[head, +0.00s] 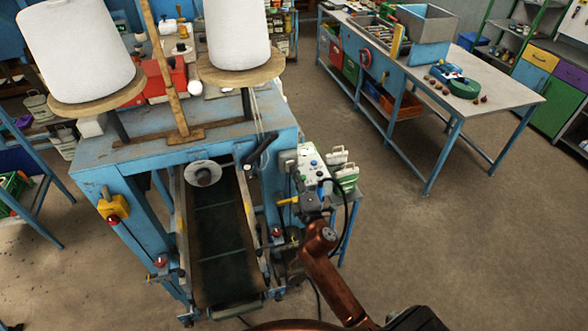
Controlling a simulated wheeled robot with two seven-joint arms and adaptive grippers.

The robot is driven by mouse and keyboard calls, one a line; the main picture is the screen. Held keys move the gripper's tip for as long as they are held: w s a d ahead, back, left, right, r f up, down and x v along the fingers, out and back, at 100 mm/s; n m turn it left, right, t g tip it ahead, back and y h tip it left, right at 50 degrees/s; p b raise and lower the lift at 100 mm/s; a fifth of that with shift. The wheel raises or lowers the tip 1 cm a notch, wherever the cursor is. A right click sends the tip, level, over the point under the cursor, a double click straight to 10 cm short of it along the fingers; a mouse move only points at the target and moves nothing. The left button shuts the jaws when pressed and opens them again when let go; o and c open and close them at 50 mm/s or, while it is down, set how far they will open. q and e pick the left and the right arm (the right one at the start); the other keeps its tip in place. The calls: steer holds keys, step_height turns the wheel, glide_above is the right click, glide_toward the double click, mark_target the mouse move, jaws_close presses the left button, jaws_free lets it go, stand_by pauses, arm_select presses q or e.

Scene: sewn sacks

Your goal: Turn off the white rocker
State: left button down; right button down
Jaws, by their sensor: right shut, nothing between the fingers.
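A pale control box (312,164) with small blue, green and dark controls is mounted at the right side of the blue sewing machine frame (130,160). The white rocker is too small to single out on its panel. My right arm reaches up from the bottom, and my right gripper (310,193) is at the lower part of the box, shut and empty. The gripper covers part of the panel's lower edge; I cannot tell whether it touches the box. My left gripper is not in view.
Two white thread cones (80,50) stand on top of the frame. A dark conveyor belt (222,240) runs below, left of my gripper. White-and-green items (343,172) stand right of the box. A workbench (500,93) is at the back right; the floor between is clear.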

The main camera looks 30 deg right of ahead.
steer(key=shift+w, duration=0.3)
